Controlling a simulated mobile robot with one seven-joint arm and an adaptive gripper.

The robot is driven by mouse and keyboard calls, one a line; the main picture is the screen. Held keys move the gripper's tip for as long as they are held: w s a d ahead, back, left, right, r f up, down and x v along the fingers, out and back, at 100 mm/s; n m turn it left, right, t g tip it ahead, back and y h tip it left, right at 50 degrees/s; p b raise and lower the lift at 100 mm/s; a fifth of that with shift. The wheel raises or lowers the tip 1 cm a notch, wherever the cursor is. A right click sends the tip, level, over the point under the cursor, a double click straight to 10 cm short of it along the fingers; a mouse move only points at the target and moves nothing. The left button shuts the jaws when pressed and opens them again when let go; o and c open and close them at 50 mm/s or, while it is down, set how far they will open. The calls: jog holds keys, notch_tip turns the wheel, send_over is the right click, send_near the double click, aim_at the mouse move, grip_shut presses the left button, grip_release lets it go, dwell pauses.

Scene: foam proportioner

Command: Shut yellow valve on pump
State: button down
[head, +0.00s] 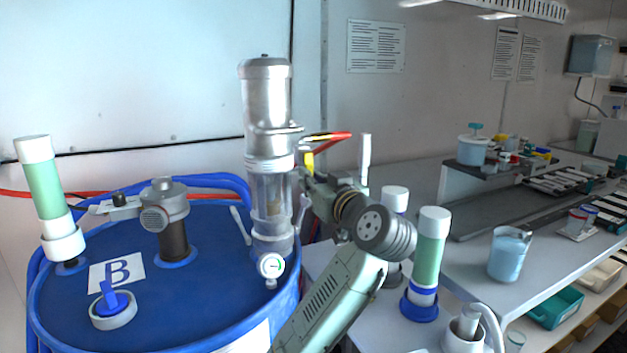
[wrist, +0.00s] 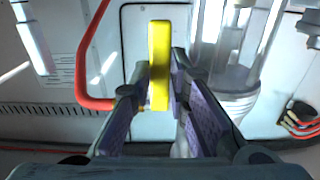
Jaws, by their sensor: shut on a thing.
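The pump (head: 266,95) is a silver cylinder with a clear lower section, upright on the blue drum marked B (head: 210,240). The yellow valve handle (wrist: 159,45) is a flat bar standing lengthwise between the fingers in the wrist view. In the head view a small yellow part (head: 308,162) shows just right of the pump. My gripper (wrist: 159,80) is shut on the yellow handle, with a purple-padded finger on each side. In the head view my gripper (head: 304,184) is beside the pump, partly hidden by my wrist. The valve body is mostly hidden.
A red hose (wrist: 84,55) runs left of the handle in the wrist view. A pressure gauge (head: 271,266) sits at the pump's base. A green-and-white cylinder (head: 432,240) stands close right of my arm. A bench with beakers (head: 509,254) is at right.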

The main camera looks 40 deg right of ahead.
jog(key=shift+d, duration=0.1)
dwell(0.5)
jog(key=shift+s+d+r+n+b, duration=0.15)
jog(key=shift+d+r+n+b, duration=0.45)
jog(key=shift+n+b, duration=1.65)
jog(key=shift+s+d+r+n+b, duration=0.15)
jog(key=shift+d+r+n+b, duration=0.45)
jog(key=shift+n, duration=3.15)
jog(key=shift+s+d+r+n+b, duration=0.15)
jog(key=shift+d+r+n+b, duration=0.45)
jog(key=shift+n+b, duration=1.65)
jog(key=shift+a+r+n+p, duration=0.1)
jog(key=shift+n+p, duration=0.7)
jog(key=shift+n, duration=0.15)
jog(key=c, duration=1.8)
grip_release()
